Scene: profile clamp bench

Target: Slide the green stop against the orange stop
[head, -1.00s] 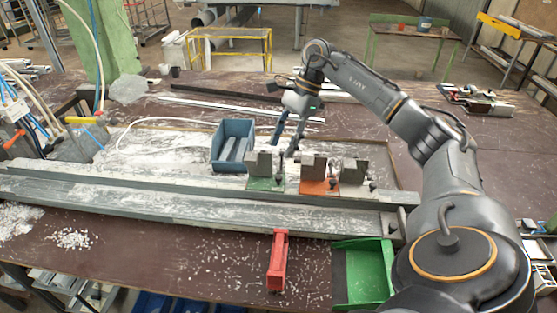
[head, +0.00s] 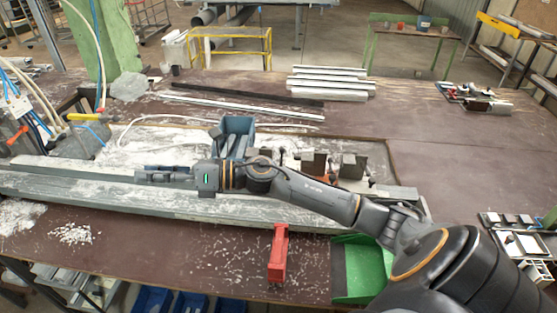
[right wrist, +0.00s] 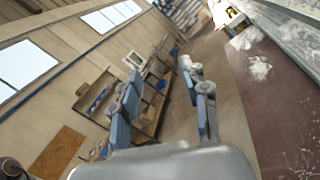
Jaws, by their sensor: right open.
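The green stop (head: 267,152) is almost wholly hidden behind my right arm in the head view; only a bit of its grey block shows. The orange stop (head: 314,163) stands to its right, its grey block in sight and its base largely covered by my arm. The gap between the two stops cannot be judged now. My right gripper (head: 146,175) points left above the long rail, well left of both stops. In the right wrist view its two fingers (right wrist: 163,100) are spread with nothing between them. My left gripper is not in view.
A third grey block (head: 353,166) stands right of the orange stop. The long grey rail (head: 80,190) runs below. A red upright piece (head: 278,258) and a green tray (head: 362,268) are at the front edge.

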